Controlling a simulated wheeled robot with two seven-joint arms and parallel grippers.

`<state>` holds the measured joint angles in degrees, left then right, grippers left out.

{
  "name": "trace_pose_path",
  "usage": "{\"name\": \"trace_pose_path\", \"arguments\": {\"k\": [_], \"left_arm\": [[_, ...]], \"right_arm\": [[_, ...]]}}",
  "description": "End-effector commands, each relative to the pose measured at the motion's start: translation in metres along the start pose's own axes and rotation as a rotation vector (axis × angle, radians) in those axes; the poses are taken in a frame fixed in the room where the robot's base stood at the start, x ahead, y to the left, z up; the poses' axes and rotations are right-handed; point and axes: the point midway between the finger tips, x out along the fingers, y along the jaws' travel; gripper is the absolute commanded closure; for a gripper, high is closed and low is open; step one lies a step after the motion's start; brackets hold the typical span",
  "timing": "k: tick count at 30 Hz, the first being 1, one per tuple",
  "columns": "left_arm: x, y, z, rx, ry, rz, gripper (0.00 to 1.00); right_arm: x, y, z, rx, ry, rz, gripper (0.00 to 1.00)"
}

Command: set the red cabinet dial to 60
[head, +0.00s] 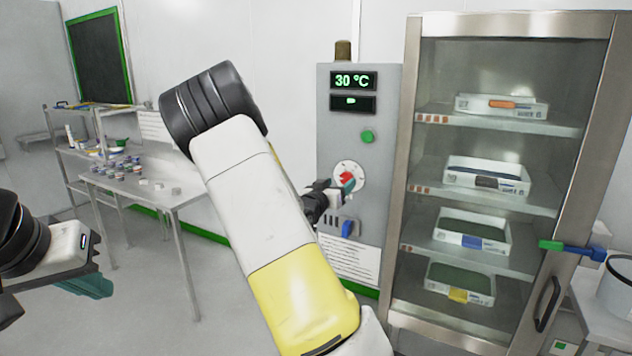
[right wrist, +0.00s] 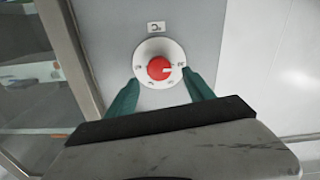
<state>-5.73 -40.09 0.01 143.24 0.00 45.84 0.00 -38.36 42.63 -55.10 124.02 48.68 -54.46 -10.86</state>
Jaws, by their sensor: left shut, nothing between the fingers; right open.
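The red dial (head: 346,178) sits on a round white scale plate on the grey control panel (head: 330,150) left of the glass cabinet. In the right wrist view the red dial (right wrist: 159,68) shows a white pointer mark toward the right side of its scale. My right gripper (right wrist: 160,92) is open, its green fingers at either side of the scale's lower half, with nothing between them; in the head view it (head: 344,188) partly covers the dial. The panel display (head: 353,81) reads 30 °C. My left gripper (head: 88,287) is shut and empty at the lower left.
The glass-door cabinet (head: 400,200) holds several white trays on shelves. A green button (head: 367,137) and a blue switch (head: 347,228) are on the panel. A metal table (head: 185,197) with small containers stands at left.

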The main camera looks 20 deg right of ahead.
Motion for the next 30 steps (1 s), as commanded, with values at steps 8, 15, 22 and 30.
{"name": "trace_pose_path", "arguments": {"k": [8,15,22,30], "left_arm": [[0.000,0.000,0.000,0.000,0.000,0.000,1.00],[0.000,0.000,0.000,0.000,0.000,0.000,1.00],[0.000,0.000,0.000,0.000,0.000,0.000,1.00],[0.000,0.000,0.000,0.000,0.000,0.000,1.00]], "right_arm": [[0.035,0.000,0.001,-0.001,-0.002,0.000,0.39],[0.038,-0.001,0.001,0.000,-0.003,-0.002,0.39],[0.038,-0.001,0.001,0.000,-0.003,-0.002,0.66],[0.038,-0.001,0.001,0.002,-0.003,-0.002,1.00]]}}
